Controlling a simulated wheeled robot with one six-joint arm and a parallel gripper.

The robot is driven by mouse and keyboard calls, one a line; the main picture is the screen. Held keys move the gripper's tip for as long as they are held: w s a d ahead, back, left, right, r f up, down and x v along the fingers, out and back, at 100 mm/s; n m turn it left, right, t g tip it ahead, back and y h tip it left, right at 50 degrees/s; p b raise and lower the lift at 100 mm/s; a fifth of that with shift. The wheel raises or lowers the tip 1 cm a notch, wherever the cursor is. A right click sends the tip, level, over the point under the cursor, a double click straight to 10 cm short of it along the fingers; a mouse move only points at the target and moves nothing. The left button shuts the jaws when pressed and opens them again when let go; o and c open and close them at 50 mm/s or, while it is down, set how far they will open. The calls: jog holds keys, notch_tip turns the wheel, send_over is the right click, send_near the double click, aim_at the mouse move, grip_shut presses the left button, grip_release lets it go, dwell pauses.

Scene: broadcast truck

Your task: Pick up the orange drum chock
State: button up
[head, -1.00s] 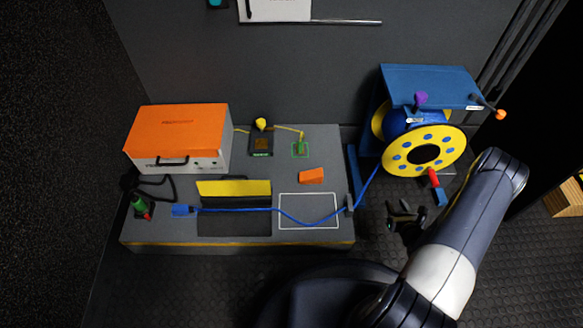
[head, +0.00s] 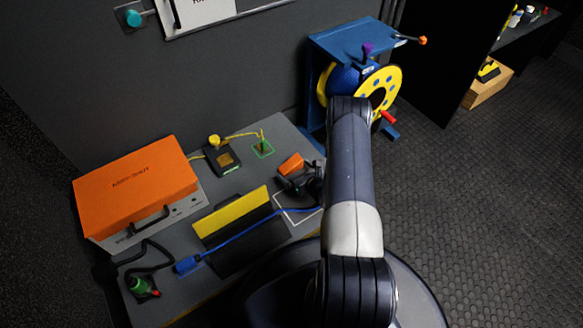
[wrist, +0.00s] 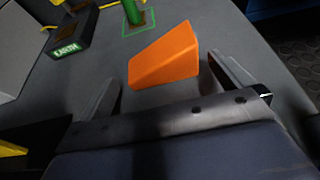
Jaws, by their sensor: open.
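The orange drum chock (head: 291,164) is a small wedge on the grey bench top (head: 285,128). In the wrist view the chock (wrist: 164,57) lies just ahead of my gripper (wrist: 164,86), roughly between the lines of its two fingers. My gripper is open and empty, with one finger to each side of the chock's near end. In the head view my gripper (head: 295,187) is low over the bench beside the chock, partly hidden by my arm.
A green outlined square (head: 263,148) and a box labelled EARTH (wrist: 75,35) are behind the chock. A blue cable (head: 245,230) crosses the bench past a yellow-edged cover (head: 232,218). An orange-topped case (head: 135,185) stands left; the cable drum (head: 392,80) is beyond.

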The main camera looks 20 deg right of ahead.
aim_at(294, 169)
jog(key=b+x, duration=0.1)
jog(key=x, duration=0.3)
jog(key=shift+r, duration=0.15)
jog(key=shift+c, duration=0.2)
jog(key=c, duration=0.9)
